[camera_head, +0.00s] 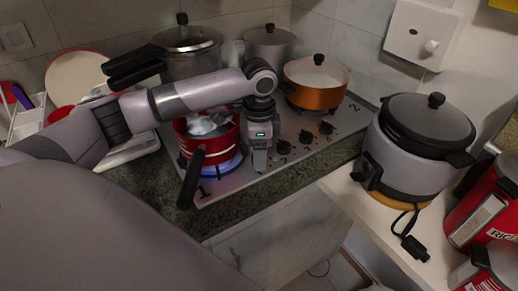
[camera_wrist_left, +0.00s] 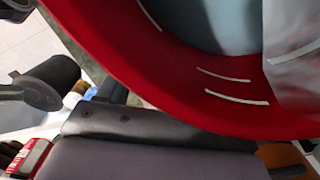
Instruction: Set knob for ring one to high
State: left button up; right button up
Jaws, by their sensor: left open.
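The steel stove (camera_head: 290,172) stands on the dark counter. Three black knobs, the near one (camera_head: 283,147), the middle one (camera_head: 305,137) and the far one (camera_head: 326,128), show along its front right of my gripper. The ring marked 1 holds a red pot (camera_head: 188,147), with a blue flame (camera_head: 232,166) under it. My left gripper (camera_head: 260,165) is open and points down at the front edge of the stove, beside the pot. It hides the spot left of the near knob, so any ring one knob there is hidden. The wrist view shows the red pot (camera_wrist_left: 165,85) very close; no knob is clear there.
The pot's black handle (camera_head: 190,180) juts out over the counter front. An orange pot (camera_head: 316,97), a pressure cooker (camera_head: 187,60) and a grey pot (camera_head: 270,45) stand on the other rings. A rice cooker (camera_head: 410,160) stands on the white shelf at right.

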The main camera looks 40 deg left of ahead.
pick_arm(q)
jog(key=c, duration=1.1)
jog(key=shift+o, duration=0.2)
jog(key=shift+m, duration=2.2)
jog(key=o, duration=1.1)
jog(key=shift+c, duration=0.2)
jog(key=shift+r, duration=0.1)
notch_tip(320, 180, up, 7)
jog(key=shift+r, duration=0.1)
jog(key=shift+s, duration=0.1)
